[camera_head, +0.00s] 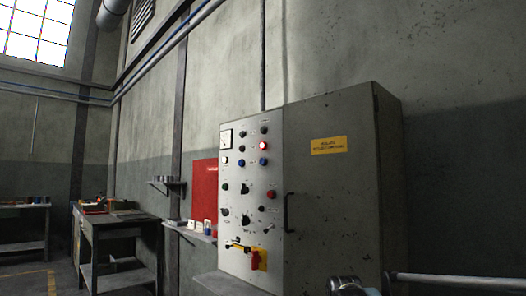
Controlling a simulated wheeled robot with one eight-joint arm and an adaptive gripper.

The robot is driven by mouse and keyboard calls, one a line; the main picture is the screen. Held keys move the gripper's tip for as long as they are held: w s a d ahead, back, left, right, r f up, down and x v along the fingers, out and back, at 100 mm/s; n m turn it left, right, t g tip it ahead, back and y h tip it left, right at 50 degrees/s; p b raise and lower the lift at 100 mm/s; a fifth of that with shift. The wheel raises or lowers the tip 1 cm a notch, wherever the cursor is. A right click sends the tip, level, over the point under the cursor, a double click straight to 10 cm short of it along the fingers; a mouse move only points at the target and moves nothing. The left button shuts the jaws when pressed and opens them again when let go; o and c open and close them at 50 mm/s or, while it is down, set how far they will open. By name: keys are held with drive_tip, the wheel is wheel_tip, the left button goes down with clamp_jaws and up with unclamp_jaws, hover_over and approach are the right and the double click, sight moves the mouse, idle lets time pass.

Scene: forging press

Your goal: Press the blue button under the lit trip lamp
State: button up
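The grey control panel (233,185) is the left face of a tall metal cabinet. A red lamp (264,146) glows in the upper right part of the panel, and it is the only lamp seen lit. A blue button (263,161) sits directly below it. A second blue button (241,162) is to its left, under a dark round fitting. My gripper cannot be made out in this view. Nothing covers the lit lamp or the button below it.
The cabinet door (330,190) has a yellow label and a dark handle. A red-and-yellow switch (256,258) is low on the panel. Pale metallic parts, perhaps my arm, show at the bottom right. A workbench (115,226) stands at the left.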

drive_tip(key=shift+c, duration=0.5)
clamp_jaws()
idle(0.9)
